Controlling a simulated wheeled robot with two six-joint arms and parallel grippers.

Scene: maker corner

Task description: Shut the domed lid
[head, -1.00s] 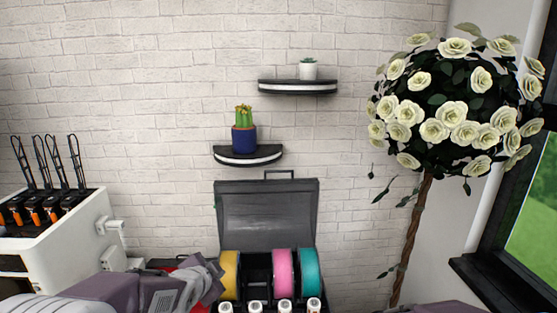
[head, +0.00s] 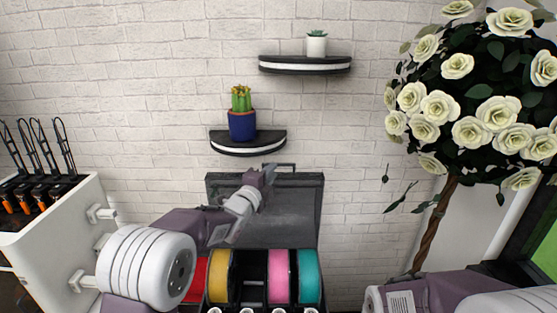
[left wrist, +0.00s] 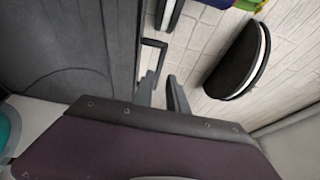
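The dark grey lid (head: 285,215) stands raised, nearly upright, behind the spools of the filament box. Its bar handle (head: 285,166) is at the top edge. In the left wrist view the lid (left wrist: 60,50) fills the left side and the handle (left wrist: 153,45) sticks out from its edge. My left gripper (head: 264,174) is in front of the lid's top edge, close to the handle. In the left wrist view its two fingers (left wrist: 163,93) are apart with nothing between them, just short of the handle. My right forearm shows at the lower right; its gripper is out of view.
Yellow (head: 220,276), pink (head: 279,276) and teal (head: 309,276) spools sit below the lid. A shelf with a cactus (head: 242,125) hangs just above the handle. A white machine (head: 60,230) stands left, a rose tree (head: 470,100) right.

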